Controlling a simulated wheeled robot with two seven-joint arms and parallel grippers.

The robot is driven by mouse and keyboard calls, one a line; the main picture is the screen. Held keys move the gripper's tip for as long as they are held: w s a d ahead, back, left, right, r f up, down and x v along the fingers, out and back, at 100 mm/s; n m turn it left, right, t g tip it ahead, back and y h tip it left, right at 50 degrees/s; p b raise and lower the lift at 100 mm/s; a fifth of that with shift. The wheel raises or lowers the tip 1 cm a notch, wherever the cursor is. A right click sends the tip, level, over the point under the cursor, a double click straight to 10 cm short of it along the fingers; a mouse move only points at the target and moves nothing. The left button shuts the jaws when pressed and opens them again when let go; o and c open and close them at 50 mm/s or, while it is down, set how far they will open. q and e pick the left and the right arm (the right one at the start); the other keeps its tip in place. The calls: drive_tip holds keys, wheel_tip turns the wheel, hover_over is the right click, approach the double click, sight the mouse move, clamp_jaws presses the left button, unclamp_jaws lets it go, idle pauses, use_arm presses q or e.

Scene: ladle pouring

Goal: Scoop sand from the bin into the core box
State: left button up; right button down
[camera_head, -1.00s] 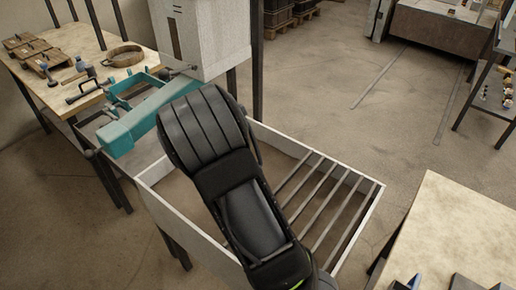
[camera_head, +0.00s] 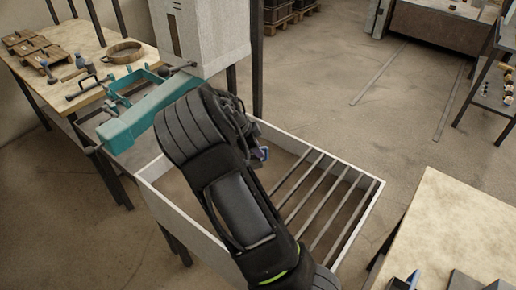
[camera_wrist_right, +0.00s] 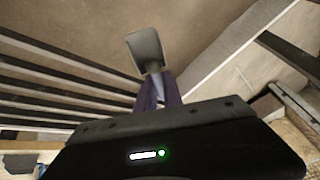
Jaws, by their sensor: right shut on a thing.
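The bin (camera_head: 352,222) is a pale-walled box with brown sand inside and dark slats across its right part. The teal core box (camera_head: 135,122) stands on a bench behind it to the left. My right arm reaches over the bin in the head view. My right gripper (camera_head: 262,153) is mostly hidden behind my wrist there. In the right wrist view, its purple fingers (camera_wrist_right: 160,92) are shut on the handle of a grey scoop (camera_wrist_right: 146,46). The scoop is over brown sand between the slats and a bin wall. I cannot tell whether it touches the sand or holds any. My left gripper is out of view.
A wooden table (camera_head: 100,62) with tools and a round ring (camera_head: 124,52) is at the back left. A white cabinet (camera_head: 208,38) stands behind the bin. Another pale table (camera_head: 455,228) is at the front right. Open floor lies beyond the bin.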

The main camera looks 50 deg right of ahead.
drive_tip(key=w+a+f+b, duration=0.3)
drive_tip(key=a+f+b, duration=0.1)
drive_tip(key=a+f, duration=0.15)
drive_tip(key=w+a+f+b, duration=0.3)
drive_tip(key=a+f, duration=0.1)
drive_tip(key=f, duration=0.3)
wheel_tip(320, 180, up, 13)
drive_tip(key=y+p, duration=0.1)
drive_tip(key=p, duration=0.8)
drive_tip(key=shift+p, duration=0.3)
drive_tip(key=shift+a+t, duration=0.1)
drive_tip(key=shift+t, duration=0.2)
